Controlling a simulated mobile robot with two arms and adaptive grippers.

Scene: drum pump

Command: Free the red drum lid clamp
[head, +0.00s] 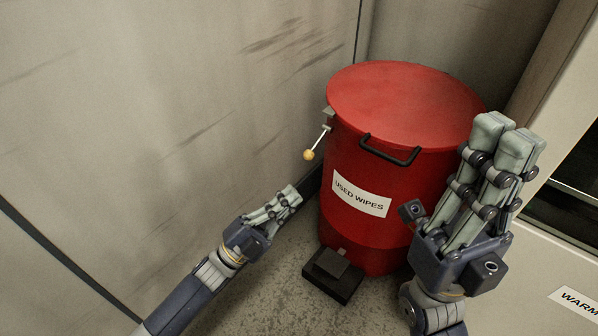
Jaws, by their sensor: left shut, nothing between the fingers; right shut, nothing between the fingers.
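The red drum (345,225) stands upright in the corner with its red lid (405,100) lying flat on top. A metal clamp lever (324,134) with a yellow ball knob (309,155) sticks out and down from the drum's upper left side, by a small bracket (328,115). My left gripper (294,194) is shut and empty, below the knob and left of the drum, apart from the lever. My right gripper (505,130) is shut and empty, raised in front of the drum's right side and hiding part of it.
A black handle (390,153) sits on the drum's front above a "USED WIPES" label (361,194). A black pedal (333,274) is at its foot. Walls (180,110) stand close on the left and behind. A pale cabinet (545,225) is at the right.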

